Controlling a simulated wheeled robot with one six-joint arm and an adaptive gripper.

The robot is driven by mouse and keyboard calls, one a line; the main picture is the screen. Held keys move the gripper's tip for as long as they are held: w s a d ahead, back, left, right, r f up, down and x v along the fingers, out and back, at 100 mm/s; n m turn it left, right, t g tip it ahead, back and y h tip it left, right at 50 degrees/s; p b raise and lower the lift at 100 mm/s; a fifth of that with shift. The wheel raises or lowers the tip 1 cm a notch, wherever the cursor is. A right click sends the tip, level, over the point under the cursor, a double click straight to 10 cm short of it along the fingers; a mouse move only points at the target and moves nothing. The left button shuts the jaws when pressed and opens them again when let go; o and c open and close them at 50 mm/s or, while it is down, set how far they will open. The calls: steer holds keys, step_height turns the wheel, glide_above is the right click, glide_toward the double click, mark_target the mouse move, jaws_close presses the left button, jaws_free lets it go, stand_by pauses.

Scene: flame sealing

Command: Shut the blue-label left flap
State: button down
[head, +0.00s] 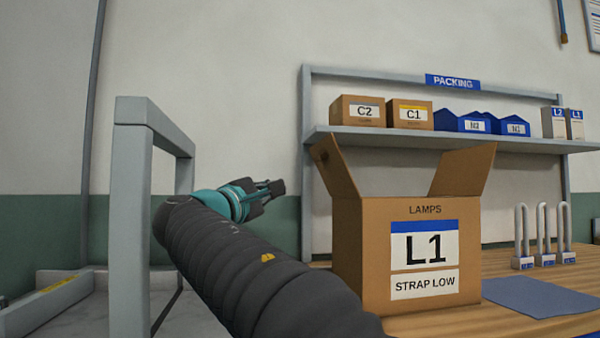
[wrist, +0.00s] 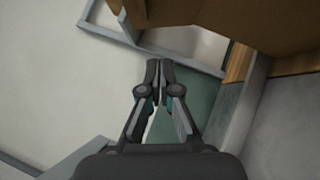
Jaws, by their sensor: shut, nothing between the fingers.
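The cardboard box (head: 425,295) with the blue-striped L1 label (head: 424,245) stands upright on the wooden table. Its left flap (head: 336,165) stands raised and leans outward to the left. Its right flap (head: 463,170) is also up and leans outward to the right. My gripper (head: 276,187) is shut and empty, left of the box and apart from the left flap, at about the height of the box top. In the wrist view my gripper (wrist: 159,65) has its fingertips together, with brown cardboard (wrist: 200,22) beyond them. The box's inside is hidden.
A grey frame (head: 133,210) stands left of my arm. A shelf (head: 450,139) behind the box holds small boxes and blue bins. Padlock-like hoops (head: 545,240) and a blue mat (head: 540,297) lie to the right on the table (head: 460,322).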

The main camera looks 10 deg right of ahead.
steer(key=a+r, duration=0.1)
steer(key=r, duration=0.1)
steer(key=p, duration=0.2)
glide_toward(315, 158)
steer(key=shift+t, duration=0.3)
steer(key=x, duration=0.5)
steer(key=shift+w+d+f, duration=0.1)
steer(key=shift+w+f, duration=0.2)
steer(key=shift+w, duration=0.1)
steer(key=shift+d+r, duration=0.2)
steer(key=shift+d, duration=0.15)
steer(key=shift+s+r, duration=0.1)
